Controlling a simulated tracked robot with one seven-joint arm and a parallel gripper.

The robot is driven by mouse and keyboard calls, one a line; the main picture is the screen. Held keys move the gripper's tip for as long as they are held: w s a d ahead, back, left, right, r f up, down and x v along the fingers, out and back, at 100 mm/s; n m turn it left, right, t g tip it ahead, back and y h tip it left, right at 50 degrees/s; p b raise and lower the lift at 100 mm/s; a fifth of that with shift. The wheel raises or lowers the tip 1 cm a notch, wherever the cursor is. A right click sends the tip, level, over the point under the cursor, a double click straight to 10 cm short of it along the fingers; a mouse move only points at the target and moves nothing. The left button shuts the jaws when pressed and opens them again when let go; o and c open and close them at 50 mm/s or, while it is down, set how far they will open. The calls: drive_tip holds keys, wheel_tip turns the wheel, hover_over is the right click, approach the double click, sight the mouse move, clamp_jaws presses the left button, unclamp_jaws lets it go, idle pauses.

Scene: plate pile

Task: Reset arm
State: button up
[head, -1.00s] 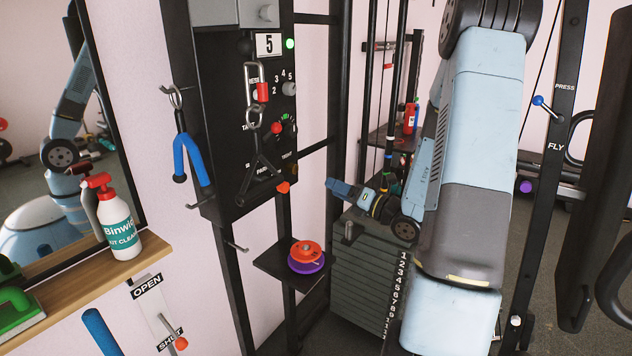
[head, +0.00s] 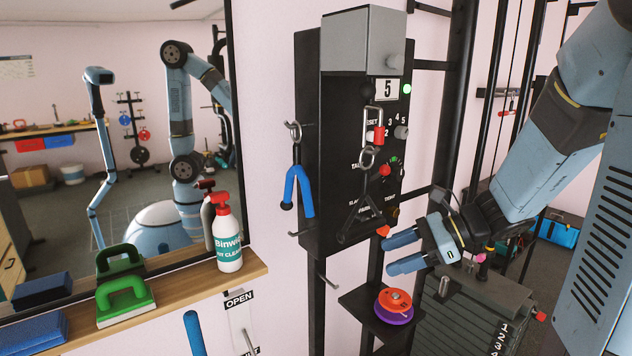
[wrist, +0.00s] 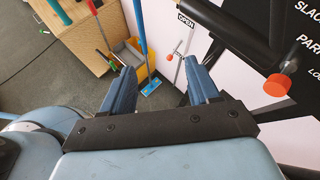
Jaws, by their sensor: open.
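My gripper (head: 404,252) is open and empty in the head view, its blue fingers apart and pointing left. It is in front of the rack, to the right of the black control box (head: 312,160) and above the small shelf with the discs. In the wrist view my gripper (wrist: 155,95) shows two blue fingers spread apart with nothing between them. My arm reaches in from the upper right of the head view, bent down toward the gripper.
An orange disc (head: 394,299) lies on a purple disc (head: 394,316) on a small black shelf (head: 354,300). A spray bottle (head: 227,240) and a green-handled block (head: 124,300) stand on a wooden ledge (head: 180,298). A weight stack (head: 450,325) is below my gripper.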

drive_tip(key=s+d+r+n+t+h, duration=0.2)
drive_tip(key=s+n+h, duration=0.4)
drive_tip(key=n, duration=0.3)
drive_tip(key=s+d+r+n+t+h, duration=0.1)
drive_tip(key=s+d+r+n+h, duration=0.4)
drive_tip(key=r+n, duration=0.2)
drive_tip(key=shift+s+d+r+n+t+h, duration=0.2)
drive_tip(key=shift+s+r+n+t+h, duration=0.15)
drive_tip(key=shift+n, duration=0.55)
